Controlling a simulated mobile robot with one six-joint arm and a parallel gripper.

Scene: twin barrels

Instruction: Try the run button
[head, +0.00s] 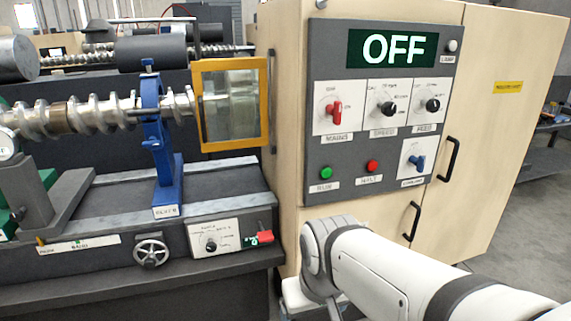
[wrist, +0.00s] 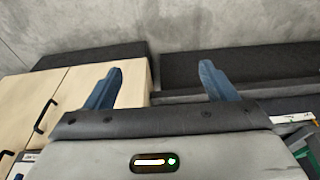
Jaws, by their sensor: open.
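The green run button (head: 326,173) sits at the lower left of the grey control panel (head: 330,60), above a label reading RUN. The red halt button (head: 373,166) is to its right. The panel's display (head: 392,48) reads OFF in white on dark green. The red mains switch (head: 336,112) is at the panel's left. In the head view my arm is in front of the cabinet below the panel, and the gripper's fingers are hidden. In the wrist view my gripper (wrist: 158,85) is open and empty, its two blue fingers apart. The buttons are not seen in the wrist view.
Speed (head: 389,108) and feed (head: 432,105) knobs and a blue coolant switch (head: 417,162) share the panel. A yellow-framed guard (head: 232,104) stands left of the cabinet (head: 505,120). A lathe-like machine holds a crankshaft (head: 90,115). Black door handles (head: 450,159) stick out.

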